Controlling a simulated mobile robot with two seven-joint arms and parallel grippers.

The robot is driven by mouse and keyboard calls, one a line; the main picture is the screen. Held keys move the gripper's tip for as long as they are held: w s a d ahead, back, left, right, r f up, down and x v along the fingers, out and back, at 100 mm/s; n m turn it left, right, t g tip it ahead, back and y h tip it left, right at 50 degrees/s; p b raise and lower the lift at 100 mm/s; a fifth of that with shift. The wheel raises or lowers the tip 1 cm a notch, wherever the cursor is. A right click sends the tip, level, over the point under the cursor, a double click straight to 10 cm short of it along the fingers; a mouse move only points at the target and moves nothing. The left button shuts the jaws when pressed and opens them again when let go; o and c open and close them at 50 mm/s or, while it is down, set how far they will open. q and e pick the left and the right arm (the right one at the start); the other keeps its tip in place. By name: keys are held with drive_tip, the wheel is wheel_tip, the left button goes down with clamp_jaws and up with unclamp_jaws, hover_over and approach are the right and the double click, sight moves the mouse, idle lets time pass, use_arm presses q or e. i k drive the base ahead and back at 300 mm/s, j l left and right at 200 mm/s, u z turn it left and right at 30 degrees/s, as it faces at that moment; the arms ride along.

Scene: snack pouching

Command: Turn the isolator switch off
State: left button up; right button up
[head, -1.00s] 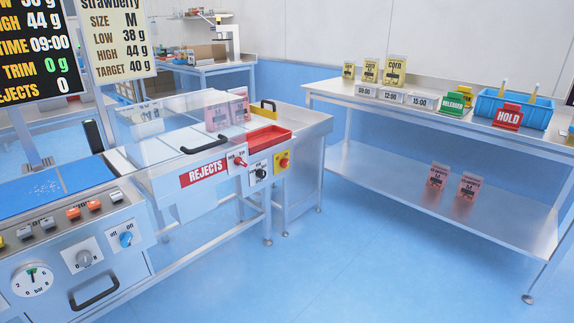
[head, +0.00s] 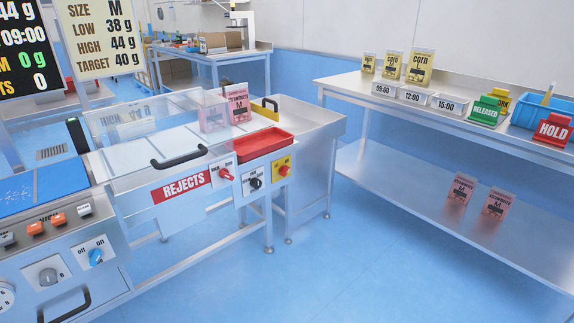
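A yellow plate with a red rotary knob (head: 282,169), which looks like the isolator switch, is on the front panel of the rejects station, at its right end. Its lettering is too small to read. Left of it on the same panel are a black knob (head: 256,183) and a red lever knob (head: 226,175) on white plates. A blue knob (head: 96,256) marked off and on sits on the nearer panel at lower left. Neither of my grippers is in view.
A steel bench (head: 400,105) with pouches and labels stands at the right. Blue floor (head: 330,265) is clear between them.

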sight(283, 170)
drive_tip(key=i+l+u, duration=0.1)
drive_tip(key=i+l, duration=0.2)
drive_tip(key=i+l+u, duration=0.1)
drive_tip(key=i+l, duration=0.15)
drive_tip(key=l, duration=0.15)
drive_tip(key=i+l+u, duration=0.1)
drive_tip(key=i+l, duration=0.2)
drive_tip(key=i+l+u, duration=0.1)
drive_tip(key=i+l, duration=0.15)
drive_tip(key=l, duration=0.25)
